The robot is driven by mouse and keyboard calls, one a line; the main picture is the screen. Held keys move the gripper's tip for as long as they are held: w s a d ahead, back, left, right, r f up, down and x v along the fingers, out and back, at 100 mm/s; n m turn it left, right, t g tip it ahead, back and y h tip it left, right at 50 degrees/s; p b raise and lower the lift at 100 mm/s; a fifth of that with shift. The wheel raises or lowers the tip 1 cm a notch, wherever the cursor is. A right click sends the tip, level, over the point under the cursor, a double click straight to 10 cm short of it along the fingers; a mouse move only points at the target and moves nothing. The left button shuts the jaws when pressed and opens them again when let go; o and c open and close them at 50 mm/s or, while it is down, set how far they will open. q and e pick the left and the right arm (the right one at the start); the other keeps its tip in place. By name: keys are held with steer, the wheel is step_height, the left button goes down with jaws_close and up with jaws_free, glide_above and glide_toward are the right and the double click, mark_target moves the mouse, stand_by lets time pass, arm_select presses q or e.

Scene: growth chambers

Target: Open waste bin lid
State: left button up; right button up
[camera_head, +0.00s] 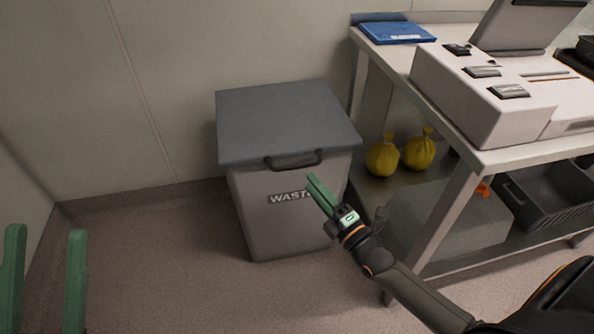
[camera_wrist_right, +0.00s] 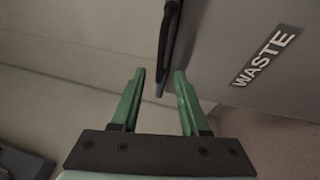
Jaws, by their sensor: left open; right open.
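The grey waste bin (camera_head: 282,222) stands on the floor against the wall, with a "WASTE" label on its front. Its flat dark grey lid (camera_head: 285,118) is closed. A black handle (camera_head: 293,160) sits at the lid's front edge; it also shows in the right wrist view (camera_wrist_right: 167,42), just beyond the fingertips. My right gripper (camera_head: 316,186) is open and empty, in front of the bin just below the handle, apart from it. In the right wrist view its green fingers (camera_wrist_right: 160,75) are spread. My left gripper (camera_head: 46,232) is open and empty at the lower left, far from the bin.
A metal table (camera_head: 460,188) stands right of the bin, close to my right arm. It carries a white device (camera_head: 470,95) and a blue folder (camera_head: 397,32). Yellow bags (camera_head: 383,156) and a black crate (camera_head: 548,195) are on its lower shelf. The floor left of the bin is clear.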

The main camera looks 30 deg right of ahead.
mark_target(297, 167)
steer(key=b+x, duration=0.2)
steer(key=x, duration=0.5)
steer(key=shift+w, duration=0.15)
jaws_close()
stand_by(1.2)
